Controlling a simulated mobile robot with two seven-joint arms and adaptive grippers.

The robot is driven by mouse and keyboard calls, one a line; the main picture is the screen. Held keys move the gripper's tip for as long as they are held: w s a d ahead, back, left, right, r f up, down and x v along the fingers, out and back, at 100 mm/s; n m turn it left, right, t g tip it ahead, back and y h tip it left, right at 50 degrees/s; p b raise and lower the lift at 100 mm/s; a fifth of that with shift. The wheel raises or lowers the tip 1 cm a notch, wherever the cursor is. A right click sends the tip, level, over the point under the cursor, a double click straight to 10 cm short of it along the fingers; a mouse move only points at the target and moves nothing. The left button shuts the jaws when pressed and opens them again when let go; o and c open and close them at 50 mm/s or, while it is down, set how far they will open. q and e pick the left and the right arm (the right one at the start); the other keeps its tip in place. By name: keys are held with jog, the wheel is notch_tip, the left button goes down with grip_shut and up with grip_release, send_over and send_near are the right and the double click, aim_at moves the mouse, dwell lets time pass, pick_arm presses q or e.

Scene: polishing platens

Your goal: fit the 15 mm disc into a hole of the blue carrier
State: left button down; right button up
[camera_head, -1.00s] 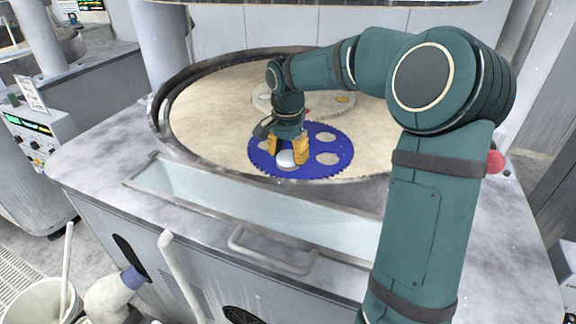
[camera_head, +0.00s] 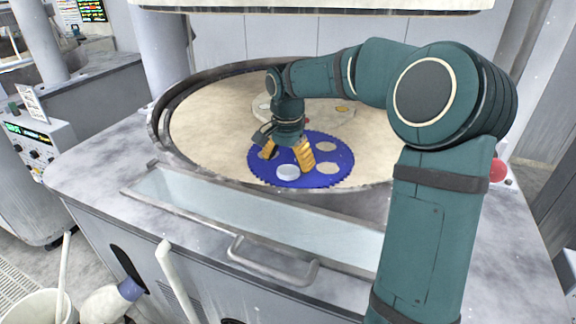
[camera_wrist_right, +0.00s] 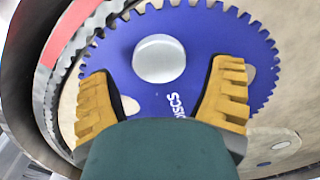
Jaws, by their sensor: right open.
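The pale silver disc (camera_head: 288,173) lies at the front hole position of the blue toothed carrier (camera_head: 310,178). Its side edge shows a little in the head view, so I cannot tell whether it sits fully down in the hole. In the wrist view the disc (camera_wrist_right: 159,58) is round and flat, with blue carrier (camera_wrist_right: 150,98) all around it. My right gripper (camera_head: 287,160) is open and empty just above the carrier, its yellow fingers spread wide either side of the disc and apart from it. Other carrier holes (camera_head: 327,146) show the beige pad. My left gripper is not in view.
The carrier lies on the beige round platen (camera_head: 205,130) inside a dark raised rim (camera_head: 160,110). A pale carrier (camera_head: 322,112) with round pieces lies behind my right wrist. A clear trough (camera_head: 220,205) and a handle (camera_head: 270,262) are at the front.

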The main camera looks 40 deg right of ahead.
aim_at(288, 170)
notch_tip(288, 170, up, 5)
jog(key=shift+r+p, duration=0.15)
jog(key=shift+p, duration=0.4)
jog(key=shift+s, duration=0.1)
